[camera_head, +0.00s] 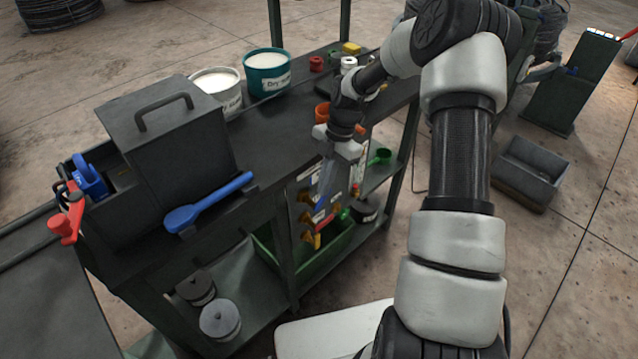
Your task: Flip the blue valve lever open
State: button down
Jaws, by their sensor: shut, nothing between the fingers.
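A panel (301,209) with small labels and several yellow-orange handles (309,239) hangs at the front of the dark workbench. A narrow blue lever (321,199) shows on it, slanting up and down. My gripper (327,172) points down in front of the panel, its fingers just above or over the blue lever. The fingers are shut with nothing held. They cover part of the lever, and I cannot tell whether they touch it.
The bench (270,135) holds a grey lidded box (168,125), a blue scoop (208,203), a white tub (217,90) and a teal tub (267,74). A green tray (318,258) lies below the panel. A grey bin (530,168) stands on the floor at right.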

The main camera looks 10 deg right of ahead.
jog(key=shift+w+d+f+g+y, duration=0.3)
jog(key=shift+d+f+g+y, duration=0.15)
jog(key=shift+d+y, duration=0.25)
jog(key=shift+w+d+f+b, duration=0.35)
jog(key=shift+d+f+b, duration=0.2)
jog(key=shift+b, duration=0.3)
jog(key=shift+r, duration=0.1)
jog(key=v, duration=1.7)
jog(key=shift+r+p, duration=0.15)
jog(key=shift+p, duration=0.25)
